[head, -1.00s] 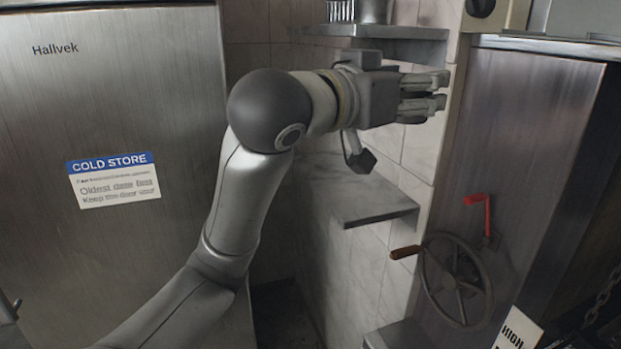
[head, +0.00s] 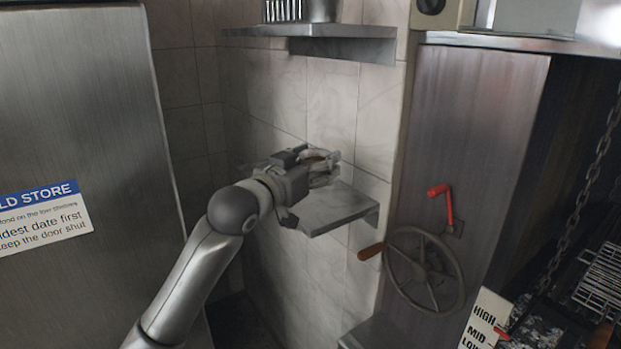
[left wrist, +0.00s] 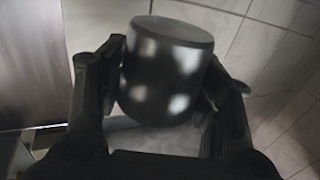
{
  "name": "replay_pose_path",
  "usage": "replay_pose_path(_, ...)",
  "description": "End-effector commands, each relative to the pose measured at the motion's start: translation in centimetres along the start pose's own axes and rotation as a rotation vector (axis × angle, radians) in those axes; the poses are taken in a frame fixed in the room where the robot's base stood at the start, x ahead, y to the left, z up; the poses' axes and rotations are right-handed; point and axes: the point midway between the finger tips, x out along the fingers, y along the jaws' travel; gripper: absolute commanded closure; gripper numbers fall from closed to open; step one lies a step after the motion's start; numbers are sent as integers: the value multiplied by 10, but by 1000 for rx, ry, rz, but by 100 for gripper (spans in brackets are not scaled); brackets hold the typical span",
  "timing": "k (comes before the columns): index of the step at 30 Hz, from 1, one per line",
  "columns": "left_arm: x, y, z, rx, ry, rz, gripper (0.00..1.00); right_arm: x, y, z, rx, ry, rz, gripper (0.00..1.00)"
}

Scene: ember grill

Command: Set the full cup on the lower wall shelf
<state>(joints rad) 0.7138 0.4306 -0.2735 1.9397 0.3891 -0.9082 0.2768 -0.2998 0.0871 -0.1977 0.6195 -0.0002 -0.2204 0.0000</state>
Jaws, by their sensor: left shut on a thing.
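My left gripper (head: 324,169) is shut on the cup, just above the lower wall shelf (head: 345,212) in the head view. Only a small pale, brownish rim of the cup (head: 317,155) shows there between the fingers. In the left wrist view the cup (left wrist: 165,70) is a dark, shiny cylinder between the two fingers, with a flat grey end at the top. What it contains cannot be made out. The lower shelf is a bare grey metal slab on the tiled wall. I cannot tell whether the cup touches it. My right gripper is not in view.
An upper shelf (head: 350,46) holds a metal container (head: 300,10) above the gripper. To the right are a handwheel (head: 425,272) with a wooden knob and a red lever (head: 443,205). The cold store door (head: 85,120) stands at the left. The lower shelf's front part is free.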

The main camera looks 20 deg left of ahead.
Motion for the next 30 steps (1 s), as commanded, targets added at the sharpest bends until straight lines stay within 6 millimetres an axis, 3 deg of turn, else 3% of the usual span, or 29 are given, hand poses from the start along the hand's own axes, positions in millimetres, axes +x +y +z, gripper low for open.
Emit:
replay_pose_path(11, 18, -22, 33, -1, 0, -2, 70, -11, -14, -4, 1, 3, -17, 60)
replay_pose_path(16, 17, -20, 54, -1, 2, 0, 70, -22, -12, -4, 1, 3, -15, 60)
replay_pose_path(29, 17, -20, 63, 0, 5, 0, 70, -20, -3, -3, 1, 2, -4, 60)
replay_pose_path(30, 17, -20, 64, 0, 3, 0, 40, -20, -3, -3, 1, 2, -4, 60)
